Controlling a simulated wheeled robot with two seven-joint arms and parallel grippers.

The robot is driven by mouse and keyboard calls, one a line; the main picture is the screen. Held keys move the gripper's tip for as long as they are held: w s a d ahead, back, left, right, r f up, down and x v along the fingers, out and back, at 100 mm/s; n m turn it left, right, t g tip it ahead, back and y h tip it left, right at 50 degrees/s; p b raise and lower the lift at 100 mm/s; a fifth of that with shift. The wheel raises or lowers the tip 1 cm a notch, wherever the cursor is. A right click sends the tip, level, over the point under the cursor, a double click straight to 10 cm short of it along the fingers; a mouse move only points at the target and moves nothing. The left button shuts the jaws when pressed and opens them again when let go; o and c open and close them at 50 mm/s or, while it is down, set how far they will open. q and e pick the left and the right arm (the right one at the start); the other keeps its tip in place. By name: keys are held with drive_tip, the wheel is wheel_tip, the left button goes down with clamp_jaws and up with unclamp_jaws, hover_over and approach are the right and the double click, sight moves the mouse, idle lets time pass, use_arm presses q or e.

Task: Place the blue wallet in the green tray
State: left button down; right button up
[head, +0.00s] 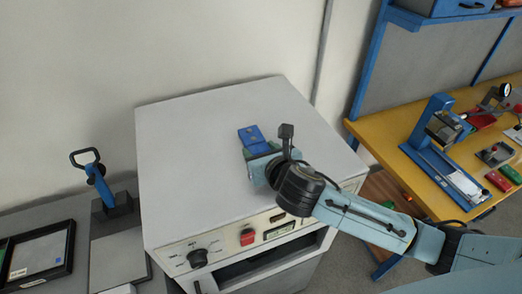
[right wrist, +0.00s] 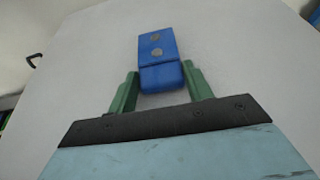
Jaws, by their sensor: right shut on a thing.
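The blue wallet (head: 251,135) is on or just above the white top of the machine (head: 190,150); I cannot tell which. My right gripper (head: 260,151) reaches in from the right and is shut on the wallet's near end. In the right wrist view the wallet (right wrist: 158,52) sticks out past the green fingers of the gripper (right wrist: 160,78), showing two round studs on its face. My left gripper is not in view.
The machine's front has a black knob (head: 197,258) and a red switch (head: 247,237). A black-rimmed tray (head: 70,255) and a blue-handled tool (head: 100,185) stand at the left. A yellow workbench (head: 395,140) with several tools is at the right. The machine's top is otherwise clear.

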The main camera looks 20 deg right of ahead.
drive_tip(key=o, duration=1.1)
drive_tip(key=shift+f, duration=0.15)
drive_tip(key=shift+c, duration=0.2)
